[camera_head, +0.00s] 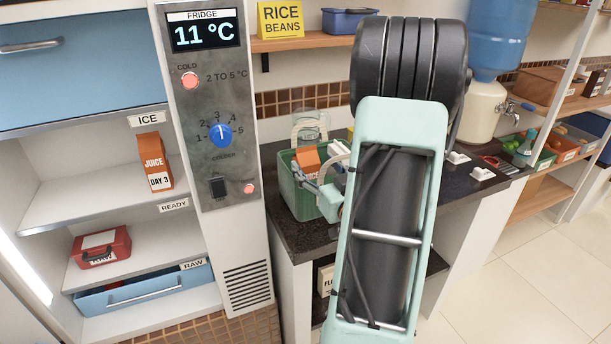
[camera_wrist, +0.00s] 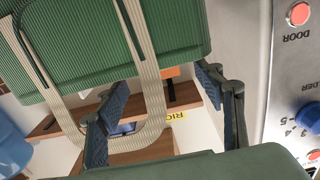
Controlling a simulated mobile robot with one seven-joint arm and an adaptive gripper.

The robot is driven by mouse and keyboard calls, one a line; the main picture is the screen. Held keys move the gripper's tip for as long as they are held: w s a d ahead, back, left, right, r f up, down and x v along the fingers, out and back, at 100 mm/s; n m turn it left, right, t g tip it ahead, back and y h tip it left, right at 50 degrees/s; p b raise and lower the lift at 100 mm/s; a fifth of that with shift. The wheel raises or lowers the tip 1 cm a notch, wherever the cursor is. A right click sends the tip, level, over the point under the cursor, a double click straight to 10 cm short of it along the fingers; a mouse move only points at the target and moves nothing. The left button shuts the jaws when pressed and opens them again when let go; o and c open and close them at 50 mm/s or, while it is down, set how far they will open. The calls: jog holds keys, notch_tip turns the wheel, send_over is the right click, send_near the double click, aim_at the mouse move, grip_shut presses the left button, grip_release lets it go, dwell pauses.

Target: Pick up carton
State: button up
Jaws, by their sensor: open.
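My gripper (camera_head: 330,182) is at this basket, partly hidden behind my arm. In the wrist view, my open gripper (camera_wrist: 158,98) has its two fingers apart, with the ribbed green basket (camera_wrist: 170,30) and its cream handle (camera_wrist: 148,75) close by. A small orange patch (camera_wrist: 174,72) shows between the fingers; I cannot tell whether it is the carton.
The fridge control panel (camera_head: 212,120) stands left of the basket. A red box (camera_head: 100,248) and blue tray (camera_head: 145,290) are on lower fridge shelves. A water dispenser (camera_head: 490,95) stands at right.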

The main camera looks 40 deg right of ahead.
aim_at(308, 156)
jog(key=shift+p+x, duration=0.6)
jog(key=shift+x, duration=2.5)
jog(key=shift+d, duration=0.1)
grip_shut()
jog(key=shift+r, duration=0.1)
